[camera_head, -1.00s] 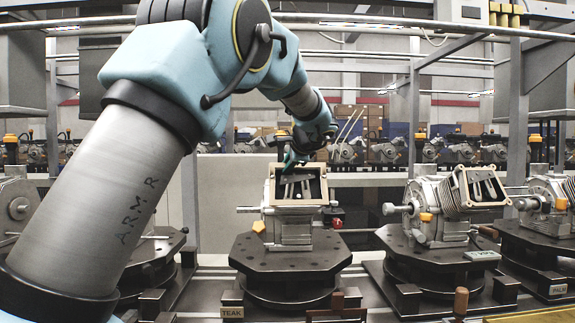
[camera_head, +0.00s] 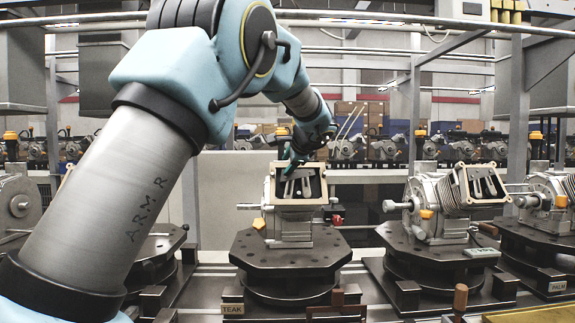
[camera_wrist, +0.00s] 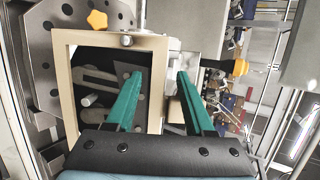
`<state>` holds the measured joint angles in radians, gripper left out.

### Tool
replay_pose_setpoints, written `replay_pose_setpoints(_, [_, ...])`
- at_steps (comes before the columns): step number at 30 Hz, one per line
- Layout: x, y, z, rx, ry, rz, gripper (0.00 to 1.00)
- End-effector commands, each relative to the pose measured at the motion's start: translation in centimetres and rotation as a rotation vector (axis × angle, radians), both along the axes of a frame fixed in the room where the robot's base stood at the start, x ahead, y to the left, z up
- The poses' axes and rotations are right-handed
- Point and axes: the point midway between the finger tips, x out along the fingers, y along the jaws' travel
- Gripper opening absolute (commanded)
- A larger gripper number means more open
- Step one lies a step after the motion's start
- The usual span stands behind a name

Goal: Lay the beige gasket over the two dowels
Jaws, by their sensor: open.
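The beige gasket (camera_head: 298,201) is a rectangular frame at the top opening of the grey housing (camera_head: 290,228) on the TEAK fixture. In the wrist view the gasket (camera_wrist: 68,95) surrounds the dark opening. One dowel (camera_wrist: 127,40) shows as a small metal pin at its top edge; I cannot make out the second dowel. My gripper (camera_wrist: 160,100) is open, with two green fingers. In the wrist view the left finger lies over the opening and the right finger outside the gasket's right side. I cannot tell whether they touch it.
A similar housing (camera_head: 440,205) with a beige-rimmed opening stands on the fixture to the right. An orange knob (camera_wrist: 97,20) and a yellow-orange cap (camera_wrist: 240,67) are near the housing. The TEAK fixture plate (camera_head: 290,258) is mostly bare around the housing.

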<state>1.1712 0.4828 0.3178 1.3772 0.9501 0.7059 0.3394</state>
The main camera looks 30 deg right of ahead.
Motion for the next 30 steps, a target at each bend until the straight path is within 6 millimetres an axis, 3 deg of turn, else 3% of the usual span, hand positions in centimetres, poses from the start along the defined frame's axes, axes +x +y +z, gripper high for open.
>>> replay_pose_setpoints(8, [-1.2,0.1,0.6,-0.002,-0.001,-0.002,0.53])
replay_pose_setpoints(21, [-8.2,1.0,4.4,-0.002,0.000,-0.002,0.53])
replay_pose_setpoints(30, [-9.4,1.2,5.2,0.000,0.000,0.000,0.53])
